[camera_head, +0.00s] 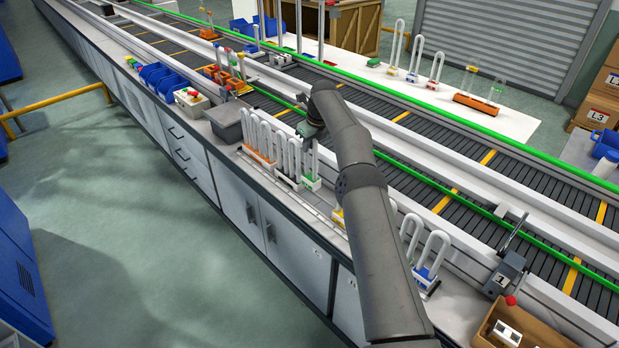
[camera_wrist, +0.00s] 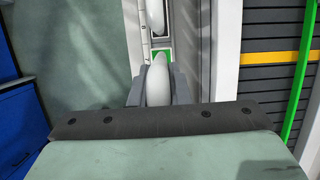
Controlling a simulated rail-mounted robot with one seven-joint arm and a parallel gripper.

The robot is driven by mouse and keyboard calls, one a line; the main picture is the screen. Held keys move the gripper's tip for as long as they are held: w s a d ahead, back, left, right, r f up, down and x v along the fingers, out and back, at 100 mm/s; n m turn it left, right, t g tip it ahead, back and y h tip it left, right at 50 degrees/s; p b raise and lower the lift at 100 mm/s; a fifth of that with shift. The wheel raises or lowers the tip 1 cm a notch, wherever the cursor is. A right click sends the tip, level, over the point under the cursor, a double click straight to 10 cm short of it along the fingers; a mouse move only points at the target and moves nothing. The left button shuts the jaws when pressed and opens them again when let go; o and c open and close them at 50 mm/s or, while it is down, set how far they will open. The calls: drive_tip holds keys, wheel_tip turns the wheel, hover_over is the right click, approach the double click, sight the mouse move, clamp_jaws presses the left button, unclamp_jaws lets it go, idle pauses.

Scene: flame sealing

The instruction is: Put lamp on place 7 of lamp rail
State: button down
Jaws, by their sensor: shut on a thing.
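My gripper (camera_head: 309,131) is over the bench in the head view, pointing down at the right end of a row of white U-shaped lamps. In the wrist view, the two grey fingers of my gripper (camera_wrist: 158,91) are closed on a white lamp tube (camera_wrist: 158,86). In the head view, the tube under my gripper (camera_head: 309,160) stands upright near a green block (camera_head: 313,183). Lamps with orange bases (camera_head: 258,155) and dark bases (camera_head: 288,179) stand left of it. A pale strip, perhaps the lamp rail (camera_head: 295,201), runs along their front; its place numbers are unreadable.
Blue-based lamps (camera_head: 427,275) stand on the bench to the right, partly behind my arm. A grey bin (camera_head: 226,123) is left of the row. A conveyor (camera_head: 460,150) runs behind the bench. A brown box (camera_head: 515,330) is at the lower right.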

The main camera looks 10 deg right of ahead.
hover_over(309, 176)
drive_tip(key=shift+f+p, duration=0.45)
drive_tip(key=shift+f, duration=2.8)
drive_tip(key=c, duration=1.4)
unclamp_jaws()
drive_tip(key=shift+o, duration=0.2)
